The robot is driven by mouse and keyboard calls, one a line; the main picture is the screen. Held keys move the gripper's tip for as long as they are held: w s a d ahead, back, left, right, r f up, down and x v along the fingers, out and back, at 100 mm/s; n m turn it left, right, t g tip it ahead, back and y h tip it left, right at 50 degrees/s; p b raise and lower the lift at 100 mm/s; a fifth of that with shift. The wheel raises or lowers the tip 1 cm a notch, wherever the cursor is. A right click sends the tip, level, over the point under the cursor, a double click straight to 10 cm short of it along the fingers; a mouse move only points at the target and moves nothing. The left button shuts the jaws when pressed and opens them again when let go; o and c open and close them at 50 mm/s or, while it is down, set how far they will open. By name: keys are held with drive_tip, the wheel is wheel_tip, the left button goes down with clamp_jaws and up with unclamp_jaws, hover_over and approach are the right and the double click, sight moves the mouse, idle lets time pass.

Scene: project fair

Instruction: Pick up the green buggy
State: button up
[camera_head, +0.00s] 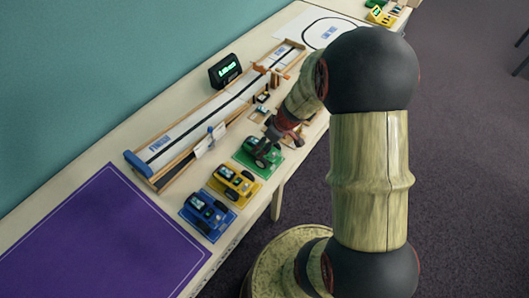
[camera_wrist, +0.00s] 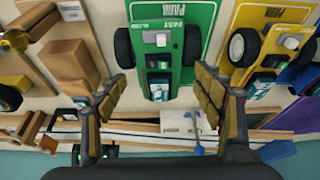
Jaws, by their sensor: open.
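The green buggy (camera_head: 260,154) stands on its green pad on the table, with dark wheels, right of the yellow buggy (camera_head: 234,181) in the head view. In the wrist view the green buggy (camera_wrist: 160,62) lies ahead of my open, empty gripper (camera_wrist: 160,88), roughly centred between the two fingers. My gripper (camera_head: 270,142) is over or close to the green buggy in the head view and hides part of it. I cannot tell the exact height gap.
The yellow buggy sits close beside, with the blue buggy (camera_head: 208,210) beyond it. A long wooden track (camera_head: 212,112) runs behind them, with a black timer display (camera_head: 225,70). A wooden block (camera_wrist: 68,62) stands left of the green buggy. A purple mat (camera_head: 105,240) lies flat and bare.

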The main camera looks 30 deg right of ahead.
sight(262, 147)
drive_tip(key=b+x, duration=0.1)
drive_tip(key=x, duration=0.3)
drive_tip(key=shift+s+f, duration=0.1)
drive_tip(key=shift+s, duration=0.05)
drive_tip(key=shift+f, duration=0.25)
drive_tip(key=shift+o, duration=1.2)
drive_tip(key=shift+w+r, duration=0.15)
drive_tip(key=shift+w, duration=0.1)
drive_tip(key=c, duration=0.9)
drive_tip(key=shift+c, duration=0.6)
